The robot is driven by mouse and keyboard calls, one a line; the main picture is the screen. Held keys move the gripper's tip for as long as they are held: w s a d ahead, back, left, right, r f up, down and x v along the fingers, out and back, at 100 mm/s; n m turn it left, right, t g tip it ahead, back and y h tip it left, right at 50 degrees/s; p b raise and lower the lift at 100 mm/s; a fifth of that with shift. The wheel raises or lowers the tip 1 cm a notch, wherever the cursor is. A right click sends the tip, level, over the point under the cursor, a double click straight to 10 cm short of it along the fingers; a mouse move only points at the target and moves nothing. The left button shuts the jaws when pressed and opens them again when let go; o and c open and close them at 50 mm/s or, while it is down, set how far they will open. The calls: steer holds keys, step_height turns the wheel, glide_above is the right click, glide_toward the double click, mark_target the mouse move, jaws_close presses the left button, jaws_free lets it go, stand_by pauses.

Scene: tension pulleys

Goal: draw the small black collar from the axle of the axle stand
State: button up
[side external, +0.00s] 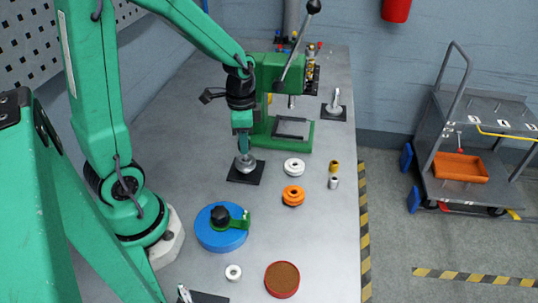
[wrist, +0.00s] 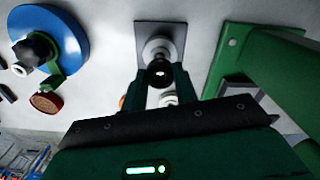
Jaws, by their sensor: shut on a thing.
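The axle stand (side external: 233,176) has a dark square base plate and carries a grey pulley (side external: 246,162); in the wrist view the plate (wrist: 172,27) shows behind the pulley (wrist: 157,44). My gripper (side external: 243,151) points straight down over the stand. In the wrist view its fingertips (wrist: 160,76) are closed on either side of the small black collar (wrist: 152,73). A bright spot shows in the collar's middle, probably the axle end. I cannot tell how far up the axle the collar sits. In the side view the fingers hide the collar.
A green press (side external: 300,133) stands close behind and right. A white pulley (side external: 294,166), an orange pulley (side external: 292,197) and small yellow (side external: 333,166) and grey bushings (side external: 333,183) stand to the right. A blue disc (side external: 222,240) with black knob and a red dish (side external: 282,280) are in front.

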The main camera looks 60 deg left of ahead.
steer(key=shift+r, duration=0.25)
steer(key=shift+r, duration=0.6)
steer(key=shift+r, duration=0.2)
steer(key=shift+r, duration=1.85)
steer(key=shift+w, duration=0.1)
steer(key=shift+w+d+r+n, duration=0.2)
steer(key=shift+w+n, duration=0.1)
steer(key=shift+w, duration=0.2)
steer(key=w+d+r+n, duration=0.4)
steer(key=w+d+n, duration=0.1)
steer(key=w, duration=0.3)
steer(key=shift+w+d, duration=0.35)
steer(key=shift+d, duration=0.05)
steer(key=shift+r, duration=0.1)
